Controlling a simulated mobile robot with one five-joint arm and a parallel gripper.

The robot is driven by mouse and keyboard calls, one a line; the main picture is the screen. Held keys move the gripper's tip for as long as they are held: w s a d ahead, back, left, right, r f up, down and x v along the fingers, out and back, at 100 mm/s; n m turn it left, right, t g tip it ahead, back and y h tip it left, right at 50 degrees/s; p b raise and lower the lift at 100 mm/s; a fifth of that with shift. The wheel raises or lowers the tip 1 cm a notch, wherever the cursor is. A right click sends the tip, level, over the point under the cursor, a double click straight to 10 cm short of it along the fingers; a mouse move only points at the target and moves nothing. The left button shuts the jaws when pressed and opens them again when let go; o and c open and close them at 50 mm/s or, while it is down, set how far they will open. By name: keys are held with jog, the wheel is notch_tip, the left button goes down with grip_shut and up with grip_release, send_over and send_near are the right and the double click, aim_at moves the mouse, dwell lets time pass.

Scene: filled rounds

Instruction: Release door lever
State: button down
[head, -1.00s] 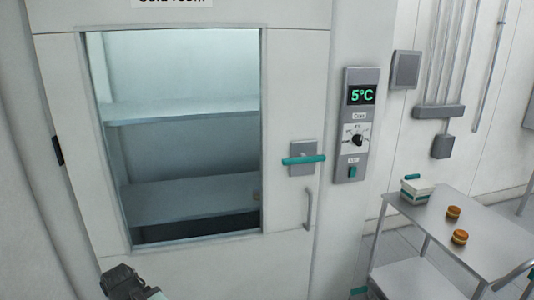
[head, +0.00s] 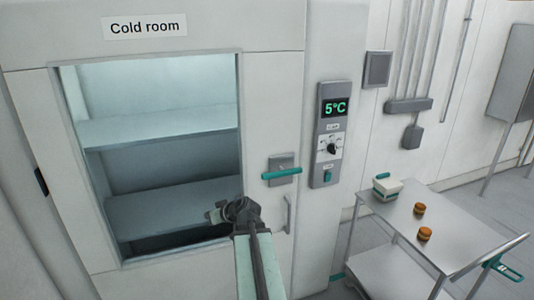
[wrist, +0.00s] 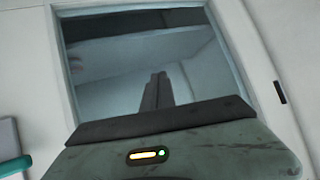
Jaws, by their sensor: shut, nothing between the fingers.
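The teal door lever (head: 281,173) is level on its grey plate at the right side of the cold room door (head: 262,120). In the wrist view a teal lever end (wrist: 14,166) shows at the lower left edge, beside its grey plate. My gripper (head: 212,215) is in front of the door window's lower right corner, left of and below the lever, apart from it. In the wrist view its dark fingers (wrist: 154,90) are together with nothing between them. The door looks closed.
A grey vertical pull handle (head: 288,214) is below the lever. A control panel (head: 328,135) reading 5°C is right of the door. A metal cart (head: 446,222) at the right carries a white box (head: 387,188) and two small orange-brown round items (head: 420,208).

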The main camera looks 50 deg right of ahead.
jog(key=s+d+r+m+h+p, duration=0.1)
jog(key=s+d+r+h, duration=0.1)
jog(key=s+d+r, duration=0.2)
jog(key=s+d+r+m+h+p, duration=0.1)
jog(key=s+d+r, duration=0.4)
jog(key=d, duration=0.5)
jog(key=s+d+r+m+t+h+p, duration=0.1)
jog(key=s+d+r+h+p, duration=0.1)
jog(key=s+d+r+h, duration=0.2)
jog(key=s+d+r, duration=0.1)
jog(key=d, duration=0.2)
jog(key=shift+s+d+m, duration=0.35)
jog(key=shift+d+m, duration=0.05)
jog(key=shift+r, duration=0.1)
jog(key=shift+d, duration=0.1)
